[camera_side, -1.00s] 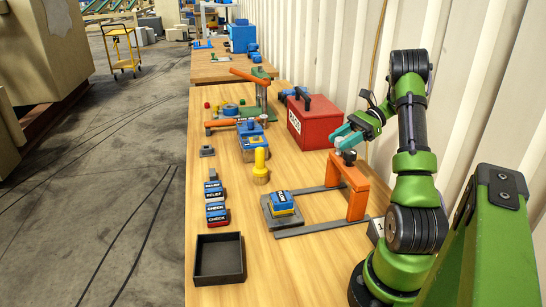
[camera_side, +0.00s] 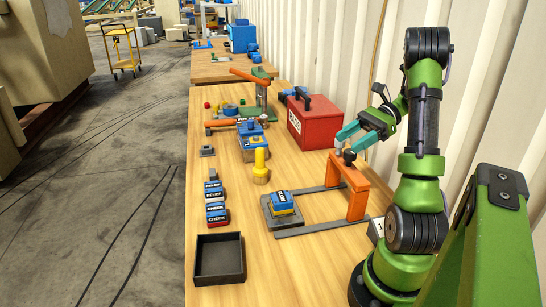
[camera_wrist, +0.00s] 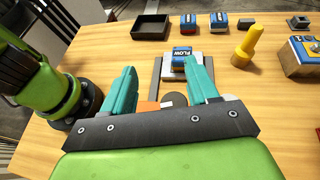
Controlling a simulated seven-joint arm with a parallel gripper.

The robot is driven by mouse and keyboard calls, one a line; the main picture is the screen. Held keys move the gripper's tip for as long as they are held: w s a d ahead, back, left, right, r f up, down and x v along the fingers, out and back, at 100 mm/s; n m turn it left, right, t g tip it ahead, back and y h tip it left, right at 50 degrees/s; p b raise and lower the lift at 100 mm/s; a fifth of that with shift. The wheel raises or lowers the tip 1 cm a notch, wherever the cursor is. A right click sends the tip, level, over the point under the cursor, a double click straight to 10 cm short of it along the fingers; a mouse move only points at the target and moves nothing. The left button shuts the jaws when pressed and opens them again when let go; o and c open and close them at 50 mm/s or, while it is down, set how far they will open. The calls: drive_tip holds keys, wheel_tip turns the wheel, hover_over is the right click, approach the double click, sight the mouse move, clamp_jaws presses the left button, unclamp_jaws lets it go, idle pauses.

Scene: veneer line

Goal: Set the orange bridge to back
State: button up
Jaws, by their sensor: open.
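The orange bridge (camera_side: 357,201) stands upright across two grey rails (camera_side: 318,229), at their right end in the side view. A dark round knob (camera_side: 349,156) sits on its top beam. In the wrist view, part of the orange beam (camera_wrist: 148,106) and the dark knob (camera_wrist: 175,99) show between my fingers, just beyond the palm. My gripper (camera_side: 344,138) has teal fingers, is open and empty, and is over the bridge's top, with the knob visible below the fingertips. The wrist view also shows the spread fingers (camera_wrist: 164,68). Much of the bridge is hidden there by the gripper.
A blue FLOW block (camera_side: 282,202) sits on a grey pad at the rails' left end. A yellow peg (camera_side: 260,162) and a red box (camera_side: 313,127) stand farther back.

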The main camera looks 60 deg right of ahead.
drive_tip(key=s+a, duration=0.5)
drive_tip(key=a, duration=0.1)
drive_tip(key=shift+a+r, duration=0.25)
drive_tip(key=shift+r, duration=0.1)
drive_tip(key=shift+s, duration=0.1)
wheel_tip(320, 180, down, 4)
drive_tip(key=a+f+n+g+h, duration=0.1)
drive_tip(key=a+n+g+h, duration=0.15)
drive_tip(key=n+g, duration=0.25)
drive_tip(key=w+a+r+n+h, duration=0.2)
drive_tip(key=w+a+n+h, duration=0.3)
drive_tip(key=w+n+h, duration=0.2)
drive_tip(key=w+a+r+n+t, duration=0.1)
drive_tip(key=a+r+n+t, duration=0.1)
drive_tip(key=a, duration=0.5)
drive_tip(key=w+a+r+n+t, duration=0.1)
drive_tip(key=a+r+n+t, duration=0.1)
drive_tip(key=a+r+n, duration=0.3)
drive_tip(key=shift+w+a+n+t, duration=0.25)
drive_tip(key=shift+a+n+t, duration=0.15)
drive_tip(key=shift+a+n, duration=0.5)
